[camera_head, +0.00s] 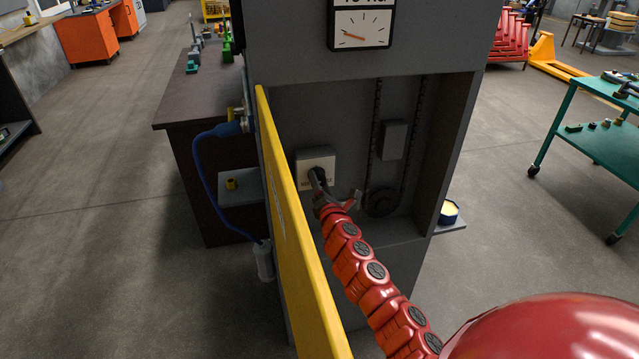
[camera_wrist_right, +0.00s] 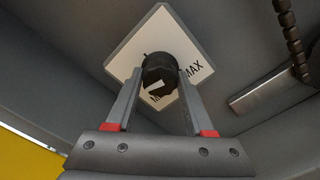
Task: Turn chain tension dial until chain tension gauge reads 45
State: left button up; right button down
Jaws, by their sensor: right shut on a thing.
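The chain tension dial is a black knob (camera_wrist_right: 158,70) on a white square plate (camera_wrist_right: 142,42) inside the grey machine's recess. "MAX" is readable on the plate; other lettering is partly hidden by the knob and fingers. The plate also shows in the head view (camera_head: 316,157). My right gripper (camera_wrist_right: 160,78) is shut on the knob, one finger on each side; it also shows in the head view (camera_head: 317,178). The gauge (camera_head: 361,25) is a white square face above the recess, its orange needle pointing left and slightly up. Its label is cut off. My left gripper is out of view.
An open yellow panel (camera_head: 290,230) stands left of my right arm, close to it. A chain (camera_head: 376,125) runs down the recess to a sprocket (camera_head: 383,201) right of the dial. A dark workbench (camera_head: 195,100) stands left, a green cart (camera_head: 575,115) right.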

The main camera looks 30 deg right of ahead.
jog(key=m, duration=0.5)
jog(key=m+b, duration=0.1)
jog(key=m, duration=0.9)
jog(key=shift+d, duration=0.1)
jog(key=m, duration=0.4)
jog(key=shift+b, duration=0.3)
jog(key=shift+f+m+b, duration=0.2)
jog(key=shift+m+b, duration=0.8)
jog(key=shift+m, duration=6.5)
